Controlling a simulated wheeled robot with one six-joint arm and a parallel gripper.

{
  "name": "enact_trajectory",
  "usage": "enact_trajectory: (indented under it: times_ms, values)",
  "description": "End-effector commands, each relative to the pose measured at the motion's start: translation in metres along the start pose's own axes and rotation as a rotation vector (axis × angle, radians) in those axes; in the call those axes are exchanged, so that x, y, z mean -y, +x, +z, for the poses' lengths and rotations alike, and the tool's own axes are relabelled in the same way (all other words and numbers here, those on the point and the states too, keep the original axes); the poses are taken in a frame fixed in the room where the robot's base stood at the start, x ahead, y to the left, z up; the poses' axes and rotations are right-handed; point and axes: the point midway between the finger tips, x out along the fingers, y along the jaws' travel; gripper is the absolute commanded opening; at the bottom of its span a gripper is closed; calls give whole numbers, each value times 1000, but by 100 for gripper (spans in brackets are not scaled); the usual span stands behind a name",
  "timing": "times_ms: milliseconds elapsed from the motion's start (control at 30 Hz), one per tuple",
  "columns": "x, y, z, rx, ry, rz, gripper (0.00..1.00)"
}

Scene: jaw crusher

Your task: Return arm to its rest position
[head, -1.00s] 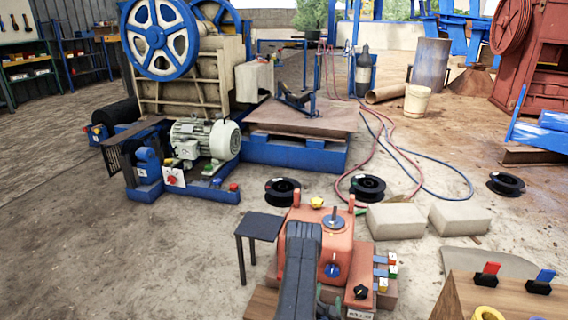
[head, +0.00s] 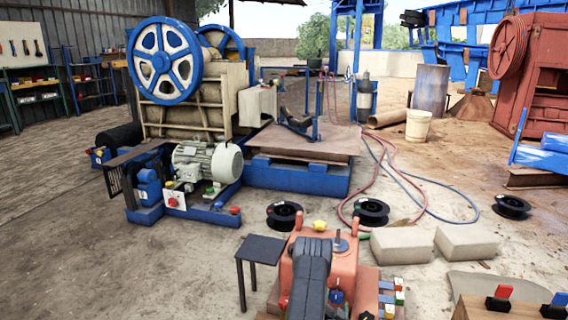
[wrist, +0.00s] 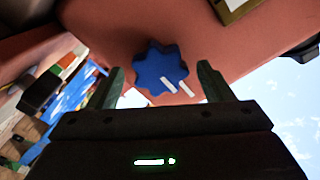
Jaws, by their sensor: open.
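My arm (head: 308,275) rises at the bottom middle of the head view, in front of an orange machine (head: 352,268) with knobs on it. My gripper (wrist: 155,85) shows in the wrist view with its two fingers apart and nothing between them. A blue star-shaped knob (wrist: 161,68) on the orange surface (wrist: 110,25) lies beyond the fingertips. I cannot tell the exact gap between the fingers and the knob. In the head view the arm hides part of the orange machine, and the fingers are not visible there.
A small dark table (head: 260,250) stands left of the orange machine. Pale blocks (head: 402,245) lie to its right. Black spools (head: 285,216) and hoses lie on the floor behind it. The blue-wheeled crusher (head: 165,62) stands at the back left. Open floor lies at the left front.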

Motion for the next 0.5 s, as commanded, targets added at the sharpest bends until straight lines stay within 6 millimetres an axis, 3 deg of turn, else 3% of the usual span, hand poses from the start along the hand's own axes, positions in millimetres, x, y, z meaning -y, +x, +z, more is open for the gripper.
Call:
enact_trajectory:
  times_ms: [233,500]
  values:
    - [0,-15,0,3,15,2,74]
    - [1,-66,-1,6,15,2,74]
